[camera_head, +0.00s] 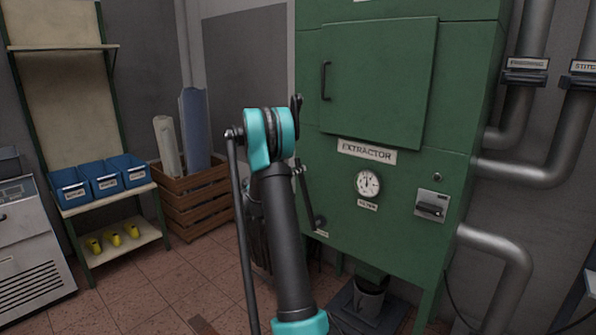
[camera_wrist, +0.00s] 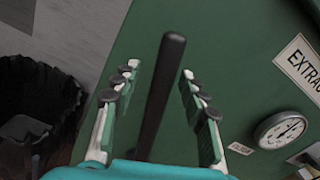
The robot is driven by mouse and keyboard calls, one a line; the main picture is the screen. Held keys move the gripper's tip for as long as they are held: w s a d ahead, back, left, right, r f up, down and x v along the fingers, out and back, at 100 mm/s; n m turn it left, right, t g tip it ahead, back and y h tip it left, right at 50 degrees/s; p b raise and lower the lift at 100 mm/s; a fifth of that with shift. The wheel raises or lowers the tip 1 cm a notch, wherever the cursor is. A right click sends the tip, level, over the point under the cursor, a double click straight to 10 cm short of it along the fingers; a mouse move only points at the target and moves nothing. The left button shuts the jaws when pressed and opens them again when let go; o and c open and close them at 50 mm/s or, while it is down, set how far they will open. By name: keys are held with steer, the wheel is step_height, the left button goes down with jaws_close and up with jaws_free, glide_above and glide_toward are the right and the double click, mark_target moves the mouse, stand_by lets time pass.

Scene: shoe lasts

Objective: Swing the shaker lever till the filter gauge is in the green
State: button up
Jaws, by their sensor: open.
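The shaker lever (camera_wrist: 164,85) is a dark round bar. In the wrist view it runs between the two fingers of my gripper (camera_wrist: 160,76), which is open with a gap on each side of the bar. In the head view part of the lever (camera_head: 309,200) shows beside my arm, low on the left of the green extractor cabinet (camera_head: 400,235); my arm hides most of the gripper. The filter gauge (camera_head: 368,184) is a round white dial under the EXTRACTOR sign. It also shows in the wrist view (camera_wrist: 280,130). Its needle looks roughly upright; the coloured zones are too small to read.
A switch box (camera_head: 432,205) sits right of the gauge. A bucket (camera_head: 370,297) stands under the cabinet. A wooden crate (camera_head: 193,203) with rolls and a shelf with blue bins (camera_head: 105,175) stand at left. A dark bin (camera_wrist: 35,100) shows in the wrist view.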

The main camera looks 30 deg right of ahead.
steer(key=v, duration=1)
steer(key=shift+f, duration=0.1)
steer(key=s+a+f+m+g+y, duration=0.1)
steer(key=s+a+f+m+y, duration=0.4)
steer(key=s, duration=0.8)
steer(key=s+a+f+m+y, duration=0.5)
steer(key=s+a+m, duration=0.6)
steer(key=s, duration=0.3)
steer(key=s+a+f+m+g+y, duration=0.1)
steer(key=s+a+f+m+y, duration=0.5)
steer(key=s+a+m, duration=0.3)
steer(key=s+m, duration=0.1)
steer(key=s, duration=0.3)
steer(key=shift+s+g+y, duration=0.25)
steer(key=shift+g+y, duration=0.05)
